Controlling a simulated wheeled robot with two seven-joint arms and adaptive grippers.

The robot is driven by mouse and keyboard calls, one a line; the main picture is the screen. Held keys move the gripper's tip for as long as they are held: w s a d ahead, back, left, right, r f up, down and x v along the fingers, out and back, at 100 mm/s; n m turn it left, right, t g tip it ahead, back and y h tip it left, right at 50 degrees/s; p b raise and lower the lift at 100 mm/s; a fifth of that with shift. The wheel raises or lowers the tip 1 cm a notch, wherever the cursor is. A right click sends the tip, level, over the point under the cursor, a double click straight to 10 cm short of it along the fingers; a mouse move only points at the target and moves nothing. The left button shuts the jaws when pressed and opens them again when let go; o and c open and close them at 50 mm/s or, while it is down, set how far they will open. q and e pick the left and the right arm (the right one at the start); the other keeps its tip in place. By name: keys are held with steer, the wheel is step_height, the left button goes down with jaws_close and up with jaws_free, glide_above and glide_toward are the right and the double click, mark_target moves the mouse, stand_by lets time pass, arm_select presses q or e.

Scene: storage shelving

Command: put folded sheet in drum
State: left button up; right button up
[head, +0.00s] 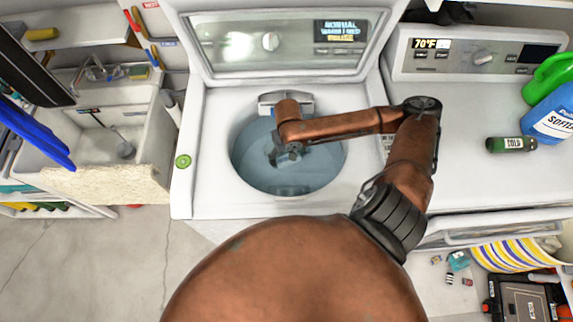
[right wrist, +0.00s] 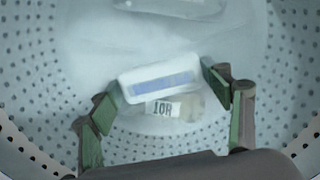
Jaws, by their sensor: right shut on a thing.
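The drum (head: 325,165) is the round blue-grey tub of the open washer, seen from above in the head view. Its perforated wall (right wrist: 40,60) surrounds the right wrist view. My right gripper (head: 287,156) is inside the drum opening, pointing down, mostly hidden by its own wrist in the head view. In the right wrist view its green-padded fingers stand apart, on both ends of a pale folded sheet (right wrist: 157,80) with a blue panel. The sheet cannot be made out in the head view. My left gripper is out of view.
The washer lid (head: 290,45) stands raised behind the opening. At right, a second machine's top (head: 460,115) holds a green bottle (head: 511,144) and a blue softener jug (head: 552,118). A utility sink (head: 110,130) stands at left.

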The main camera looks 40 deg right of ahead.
steer(key=shift+f, duration=0.45)
step_height(320, 180, down, 4)
steer(key=shift+r+b, duration=0.1)
steer(key=shift+b, duration=0.65)
arm_select(q)
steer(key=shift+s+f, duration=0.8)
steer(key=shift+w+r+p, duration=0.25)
steer(key=shift+p, duration=0.05)
arm_select(e)
steer(key=shift+f, duration=0.55)
steer(key=shift+f, duration=0.1)
steer(key=o, duration=0.7)
steer(key=shift+o, duration=0.2)
